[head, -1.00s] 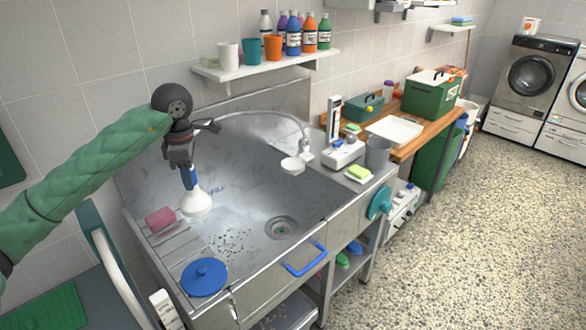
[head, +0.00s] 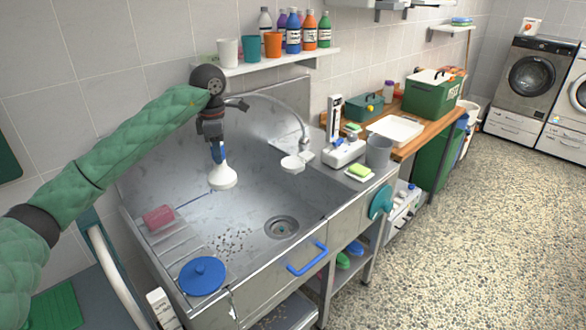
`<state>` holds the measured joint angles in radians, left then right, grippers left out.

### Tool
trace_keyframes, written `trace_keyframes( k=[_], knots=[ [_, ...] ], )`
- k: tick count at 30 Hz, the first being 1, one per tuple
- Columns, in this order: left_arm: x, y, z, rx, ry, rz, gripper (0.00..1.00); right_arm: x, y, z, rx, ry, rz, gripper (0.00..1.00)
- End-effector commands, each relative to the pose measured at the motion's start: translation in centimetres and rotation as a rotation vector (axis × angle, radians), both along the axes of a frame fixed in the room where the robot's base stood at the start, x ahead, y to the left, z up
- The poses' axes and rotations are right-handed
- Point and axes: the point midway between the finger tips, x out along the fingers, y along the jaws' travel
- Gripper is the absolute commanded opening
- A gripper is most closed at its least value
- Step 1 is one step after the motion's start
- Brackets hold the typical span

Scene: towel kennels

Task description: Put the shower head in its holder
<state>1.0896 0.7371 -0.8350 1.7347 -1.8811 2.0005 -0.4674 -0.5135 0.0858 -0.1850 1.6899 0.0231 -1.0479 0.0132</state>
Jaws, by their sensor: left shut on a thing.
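My left gripper (head: 215,143) is shut on the blue handle of the shower head (head: 223,177). The white, flared head hangs down below the fingers, above the sink basin (head: 255,197). A grey curved pipe or hose (head: 282,104) arcs from behind the gripper to a fitting at the sink's back right. A small round white piece (head: 292,163) juts out beside that fitting and looks like the holder. The shower head is left of it and apart from it. The gripper hides the top of the handle. My right gripper is not in view.
A blue lid (head: 202,276) and a pink block (head: 159,217) lie on the left drainboard. A sponge dish (head: 359,173), grey cup (head: 378,151) and white device (head: 343,151) stand right of the basin. A shelf (head: 285,63) with cups and bottles hangs behind.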

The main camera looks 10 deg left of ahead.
Motion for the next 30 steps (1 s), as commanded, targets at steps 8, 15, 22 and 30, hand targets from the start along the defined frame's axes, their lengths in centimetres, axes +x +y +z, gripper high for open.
trace_keyframes(
  k=[8, 15, 22, 30],
  knots=[
    [0.1, 0.0, 0.1, -0.001, -0.001, 0.000, 0.00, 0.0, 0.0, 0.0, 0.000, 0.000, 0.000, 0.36],
    [2.2, -1.0, 0.1, -0.002, -0.002, -0.001, 0.00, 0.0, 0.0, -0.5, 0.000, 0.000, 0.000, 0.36],
    [4.9, -2.1, 0.1, -0.003, -0.002, 0.000, 0.00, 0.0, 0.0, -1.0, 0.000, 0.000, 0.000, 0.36],
    [8.0, -3.4, 0.1, -0.001, -0.001, 0.000, 0.00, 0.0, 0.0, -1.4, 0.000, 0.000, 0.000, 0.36]
  ],
)
